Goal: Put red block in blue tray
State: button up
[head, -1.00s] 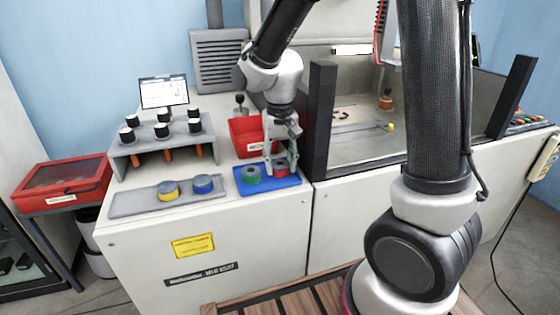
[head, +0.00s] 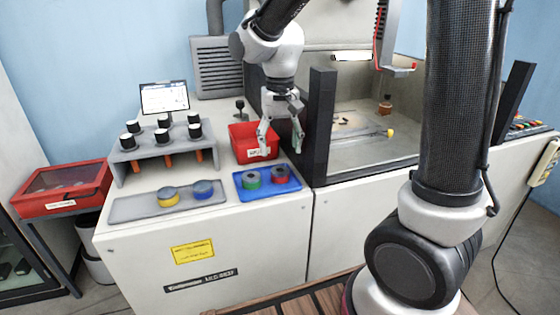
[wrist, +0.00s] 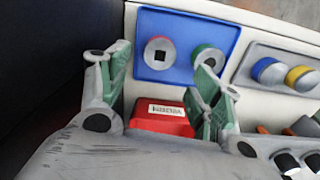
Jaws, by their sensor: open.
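The red block (head: 279,174) is a short round piece with a dark centre. It sits on the right part of the blue tray (head: 262,191), beside a green block (head: 251,180). In the wrist view the red block (wrist: 160,52) and the green block (wrist: 208,58) rest apart on the blue tray (wrist: 181,21). My gripper (head: 281,148) is open and empty. It hangs above and behind the tray, in front of the red bin, and touches neither block. In the wrist view its fingers (wrist: 162,90) are spread wide.
A red bin (head: 240,136) stands just behind the blue tray. A grey tray (head: 135,208) to the left holds a yellow block (head: 168,197) and a blue block (head: 203,189). A dark post (head: 321,125) rises close to the right. A rack (head: 133,160) with black-capped pieces stands at the back left.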

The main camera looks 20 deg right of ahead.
notch_tip(320, 180, up, 5)
jog(key=shift+f, duration=0.1)
jog(key=shift+s, duration=0.1)
dwell(0.5)
